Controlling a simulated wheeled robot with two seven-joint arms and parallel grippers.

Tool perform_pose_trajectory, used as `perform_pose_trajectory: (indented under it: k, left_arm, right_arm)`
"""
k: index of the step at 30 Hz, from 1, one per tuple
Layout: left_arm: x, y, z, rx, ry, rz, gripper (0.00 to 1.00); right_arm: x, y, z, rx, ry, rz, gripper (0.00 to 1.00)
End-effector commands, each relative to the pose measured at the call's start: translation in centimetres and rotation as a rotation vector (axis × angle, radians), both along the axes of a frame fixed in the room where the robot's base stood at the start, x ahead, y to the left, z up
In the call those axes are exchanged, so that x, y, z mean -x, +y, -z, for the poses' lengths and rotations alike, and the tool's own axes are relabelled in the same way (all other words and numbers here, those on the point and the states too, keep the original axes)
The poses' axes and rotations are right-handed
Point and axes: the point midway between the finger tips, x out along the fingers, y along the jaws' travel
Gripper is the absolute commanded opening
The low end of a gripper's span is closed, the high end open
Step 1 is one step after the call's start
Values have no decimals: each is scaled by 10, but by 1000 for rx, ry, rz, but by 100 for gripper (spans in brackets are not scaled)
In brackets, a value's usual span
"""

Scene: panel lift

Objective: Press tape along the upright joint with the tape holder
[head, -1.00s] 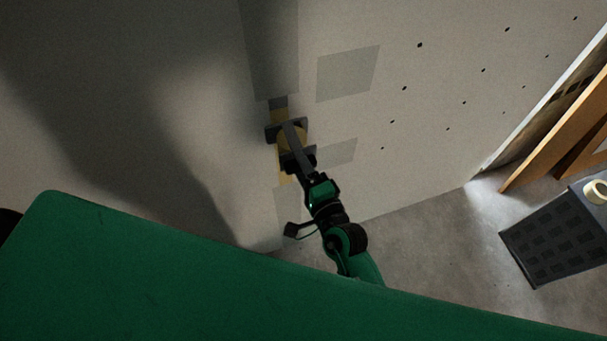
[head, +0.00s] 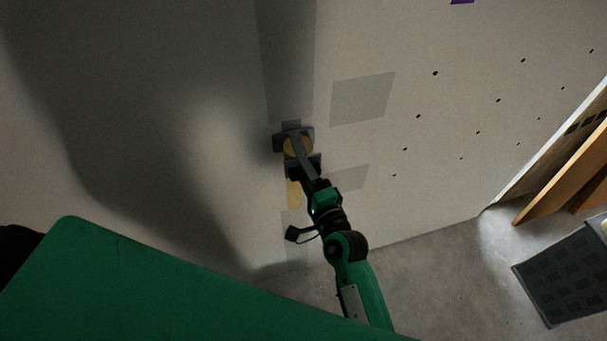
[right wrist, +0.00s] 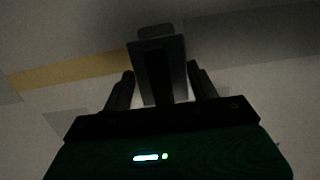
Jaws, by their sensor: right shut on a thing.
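The tape holder (head: 297,146) is a dark grey tool with a yellow round part, against or close to the pale wall over the upright joint. Contact with the wall cannot be told. My right gripper (head: 313,181) is shut on its handle from below. In the right wrist view the holder (right wrist: 160,62) stands between the two dark fingers. A yellow tape strip (head: 294,193) lies on the joint below the holder; it also shows in the right wrist view (right wrist: 70,70). A grey band (head: 287,65) marks the joint above. My left gripper is not in view.
The pale wall (head: 400,130) has grey patches and rows of dark dots. A dark crate (head: 567,268) stands on the concrete floor (head: 440,255) at the right, near leaning wooden boards (head: 560,178). The floor between wall and crate is clear.

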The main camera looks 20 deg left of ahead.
Motion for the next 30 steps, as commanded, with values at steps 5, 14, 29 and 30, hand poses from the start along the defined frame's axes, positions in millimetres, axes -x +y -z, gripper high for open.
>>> perform_pose_trajectory:
  k: [5,14,29,30]
  left_arm:
    - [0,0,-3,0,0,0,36]
    - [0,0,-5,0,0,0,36]
    - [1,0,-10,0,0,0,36]
    - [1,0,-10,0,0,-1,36]
  right_arm:
    - [-1,1,-2,-1,-2,0,32]
    - [-3,2,-1,0,-1,0,32]
    - [-6,4,-2,-1,-1,0,32]
    - [-6,4,-2,-1,-1,0,32]
